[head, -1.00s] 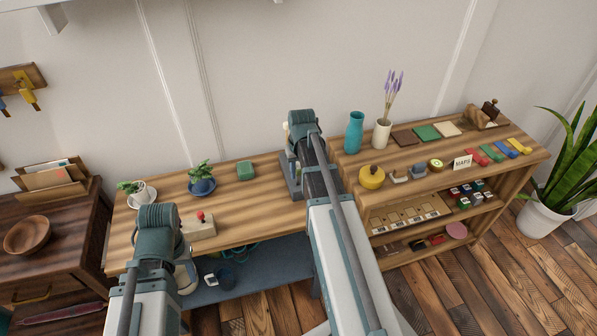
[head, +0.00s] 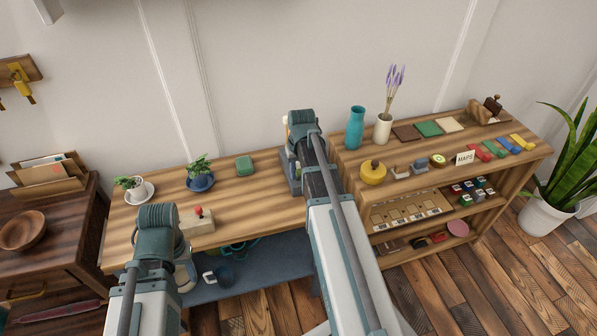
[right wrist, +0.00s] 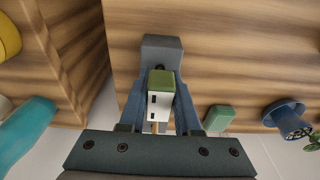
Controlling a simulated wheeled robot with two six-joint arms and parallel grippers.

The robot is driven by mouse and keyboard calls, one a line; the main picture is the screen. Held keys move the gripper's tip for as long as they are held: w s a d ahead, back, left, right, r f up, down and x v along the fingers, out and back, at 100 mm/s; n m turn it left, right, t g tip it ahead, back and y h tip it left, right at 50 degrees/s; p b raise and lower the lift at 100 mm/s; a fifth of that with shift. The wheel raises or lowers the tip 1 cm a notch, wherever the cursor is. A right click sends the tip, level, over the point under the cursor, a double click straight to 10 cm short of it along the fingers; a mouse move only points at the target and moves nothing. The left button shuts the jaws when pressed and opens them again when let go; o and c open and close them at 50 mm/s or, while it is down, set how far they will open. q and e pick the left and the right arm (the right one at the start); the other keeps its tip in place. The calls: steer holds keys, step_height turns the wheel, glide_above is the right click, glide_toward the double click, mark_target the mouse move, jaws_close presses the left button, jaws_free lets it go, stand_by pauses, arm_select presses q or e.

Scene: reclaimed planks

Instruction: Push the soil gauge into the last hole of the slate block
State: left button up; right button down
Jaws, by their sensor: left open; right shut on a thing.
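The soil gauge (right wrist: 160,103) has a green end and a white body with dark slots. My right gripper (right wrist: 160,88) is shut on it, a finger on each side. The grey slate block (right wrist: 162,46) lies on the table just beyond the gauge's green end. A dark spot shows on the block beside that end; I cannot tell whether the gauge is in a hole. In the head view my right arm (head: 303,128) hides most of the block and the gauge. My left gripper (head: 184,272) is open, low at the table's front edge, its fingertips mostly hidden.
A button box (head: 198,222), a blue-potted plant (head: 200,182), a white-potted plant (head: 134,188) and a green box (head: 244,166) stand on the table (head: 225,205). The shelf unit (head: 425,180) on the right holds a teal vase (head: 355,128) and a yellow pot (head: 372,173).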

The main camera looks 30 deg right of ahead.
steer(key=shift+f+b, duration=0.3)
steer(key=shift+f, duration=0.05)
steer(key=c, duration=0.5)
jaws_free()
steer(key=shift+r, duration=0.15)
steer(key=r+p, duration=0.4)
steer(key=s+r+p, duration=0.1)
steer(key=r+p, duration=0.4)
steer(key=s+r+p, duration=0.1)
steer(key=r+p, duration=0.3)
steer(key=shift+a+r+p, duration=0.2)
steer(key=shift+r+p, duration=0.05)
steer(key=shift+p, duration=0.15)
steer(key=shift+r, duration=0.1)
step_height(320, 180, up, 9)
steer(key=p, duration=0.9)
stand_by(0.4)
stand_by(0.3)
